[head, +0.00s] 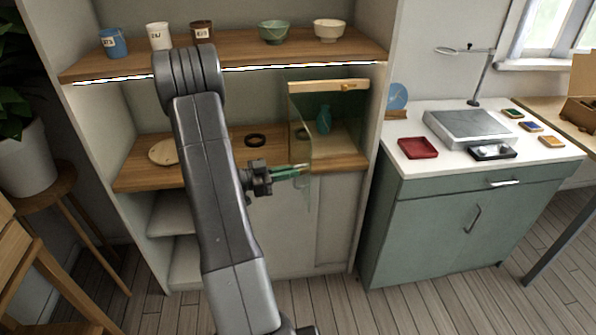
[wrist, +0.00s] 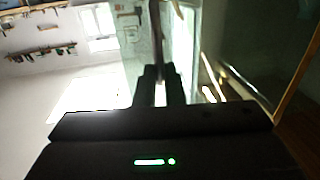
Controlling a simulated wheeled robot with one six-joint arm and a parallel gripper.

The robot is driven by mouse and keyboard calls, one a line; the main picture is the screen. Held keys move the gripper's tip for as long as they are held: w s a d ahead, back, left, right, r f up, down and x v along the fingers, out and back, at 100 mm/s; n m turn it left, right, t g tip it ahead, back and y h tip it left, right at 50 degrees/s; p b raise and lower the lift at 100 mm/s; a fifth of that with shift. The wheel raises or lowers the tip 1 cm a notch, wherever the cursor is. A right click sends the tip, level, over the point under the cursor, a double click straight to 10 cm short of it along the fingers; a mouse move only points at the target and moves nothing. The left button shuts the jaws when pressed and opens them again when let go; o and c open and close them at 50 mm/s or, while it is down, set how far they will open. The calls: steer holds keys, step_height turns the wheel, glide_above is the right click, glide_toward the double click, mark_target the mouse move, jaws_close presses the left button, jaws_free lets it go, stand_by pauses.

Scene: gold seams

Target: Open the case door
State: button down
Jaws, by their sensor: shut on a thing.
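In the wrist view my fingers (wrist: 160,85) close around a thin upright edge (wrist: 157,40). Exactly which part of the door they grip is hard to make out.
A wooden plate (head: 163,152) and a dark ring (head: 255,140) lie on the same shelf, left of the case. Cups and bowls stand on the upper shelf (head: 240,60). A green cabinet (head: 440,220) stands at the right. My arm hides part of the shelving.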

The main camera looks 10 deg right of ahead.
steer(key=shift+w+a+r, duration=0.35)
steer(key=shift+w+a, duration=0.1)
steer(key=shift+w, duration=0.15)
steer(key=c, duration=1.5)
jaws_free()
steer(key=shift+w+d+f, duration=0.1)
steer(key=shift+w+f, duration=0.05)
steer(key=shift+w, duration=0.15)
steer(key=shift+c, duration=0.2)
steer(key=shift+s, duration=0.1)
steer(key=a, duration=1.3)
steer(key=shift+s+a+b, duration=0.4)
steer(key=shift+b, duration=0.05)
